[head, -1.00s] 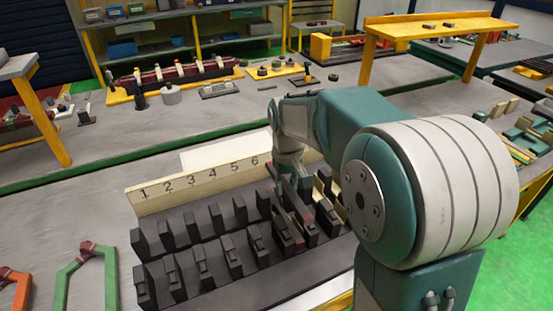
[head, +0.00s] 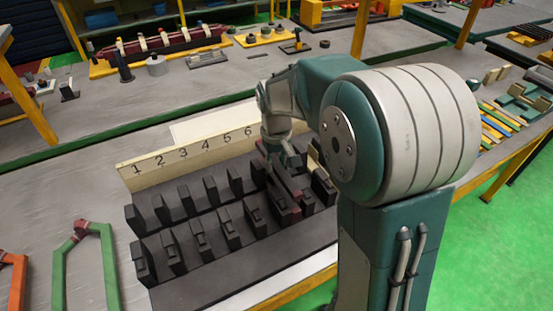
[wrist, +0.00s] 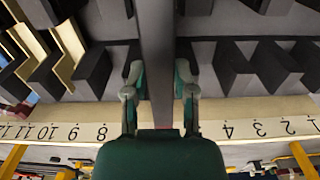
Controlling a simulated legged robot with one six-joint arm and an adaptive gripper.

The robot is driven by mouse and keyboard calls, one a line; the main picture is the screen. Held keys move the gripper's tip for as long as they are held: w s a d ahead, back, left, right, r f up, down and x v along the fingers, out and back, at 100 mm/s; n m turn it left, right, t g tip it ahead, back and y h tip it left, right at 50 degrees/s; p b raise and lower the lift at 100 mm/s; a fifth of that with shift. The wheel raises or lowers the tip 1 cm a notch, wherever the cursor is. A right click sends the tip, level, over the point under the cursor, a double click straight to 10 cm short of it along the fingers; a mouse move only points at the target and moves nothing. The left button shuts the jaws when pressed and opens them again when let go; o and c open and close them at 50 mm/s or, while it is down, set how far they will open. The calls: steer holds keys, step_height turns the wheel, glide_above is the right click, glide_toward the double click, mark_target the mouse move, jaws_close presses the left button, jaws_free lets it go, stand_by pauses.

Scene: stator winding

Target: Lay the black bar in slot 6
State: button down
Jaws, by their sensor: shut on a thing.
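My gripper (wrist: 160,95) is shut on a long black bar (wrist: 157,50), which runs straight up and down through the middle of the wrist view. In the head view my gripper (head: 284,156) is over the dark slotted block (head: 215,262), to the right of the numeral 6. The numbered cream board (head: 190,153) stands along the block's back edge. In the wrist view the board (wrist: 250,108) appears upside down, and my gripper hides the numerals between 4 and 8, including 6. I cannot tell whether the bar touches the slot floor.
Upright dark teeth (head: 200,243) stand in two rows on the block, close around my gripper. Pale pieces (wrist: 65,45) sit among the higher-numbered slots. A green frame (head: 85,262) lies at the front left. The grey bench left of the block is mostly clear.

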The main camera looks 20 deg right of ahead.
mark_target(276, 163)
steer(key=shift+f, duration=2.55)
stand_by(1.0)
steer(key=shift+c, duration=1.8)
jaws_free()
steer(key=shift+r, duration=0.95)
steer(key=shift+r, duration=3.6)
